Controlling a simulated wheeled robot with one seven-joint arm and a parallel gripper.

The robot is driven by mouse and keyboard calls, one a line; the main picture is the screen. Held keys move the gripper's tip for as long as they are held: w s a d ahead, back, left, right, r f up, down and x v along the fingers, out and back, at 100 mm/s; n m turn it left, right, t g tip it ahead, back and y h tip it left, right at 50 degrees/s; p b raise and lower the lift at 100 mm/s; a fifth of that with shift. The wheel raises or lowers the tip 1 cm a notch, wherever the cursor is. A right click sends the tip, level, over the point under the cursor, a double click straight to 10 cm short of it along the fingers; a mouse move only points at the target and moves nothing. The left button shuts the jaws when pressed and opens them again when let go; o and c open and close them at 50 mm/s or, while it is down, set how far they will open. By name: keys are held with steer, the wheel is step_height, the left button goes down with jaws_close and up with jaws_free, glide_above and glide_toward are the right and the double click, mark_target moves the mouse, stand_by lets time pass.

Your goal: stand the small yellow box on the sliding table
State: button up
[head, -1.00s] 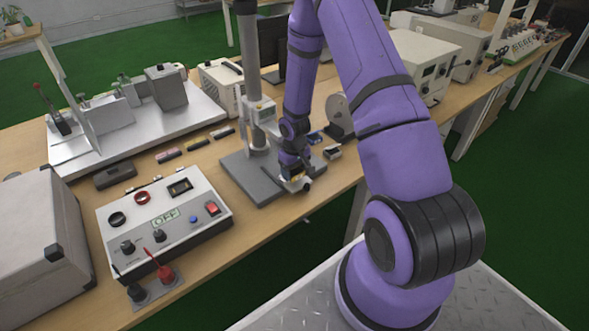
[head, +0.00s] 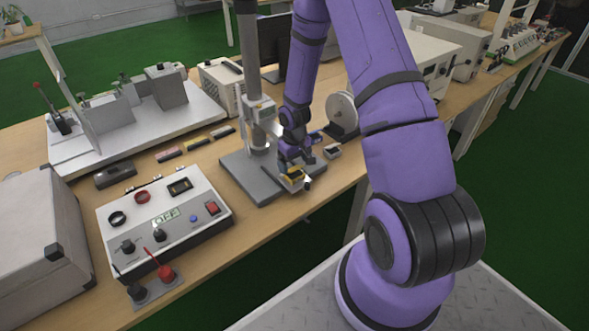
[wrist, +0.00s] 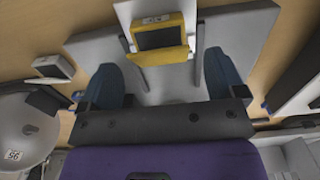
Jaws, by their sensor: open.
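The small yellow box (head: 293,174) is at the front edge of the grey stand's base, just below my gripper (head: 294,156) in the head view.
The stand's column (head: 250,75) rises close left of my gripper. A control box (head: 165,215) with knobs is at left.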

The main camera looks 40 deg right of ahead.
steer(key=s+a+r+t, duration=0.1)
steer(key=s+a+r, duration=0.1)
steer(key=r, duration=0.9)
steer(key=s+a+r+h, duration=0.1)
steer(key=s+a+r, duration=0.15)
steer(key=r, duration=0.75)
steer(key=s+a+r+t, duration=0.1)
steer(key=s+a+r, duration=0.1)
steer(key=r, duration=0.9)
steer(key=s+a+r+t, duration=0.1)
steer(key=s+a+r, duration=0.2)
steer(key=s+r, duration=0.3)
steer(key=s+a+r+t+y, duration=0.1)
steer(key=s+r, duration=0.5)
steer(key=s, duration=0.8)
steer(key=a+t, duration=0.1)
steer(key=a, duration=0.1)
steer(key=shift+a+r, duration=0.25)
steer(key=shift+a, duration=0.05)
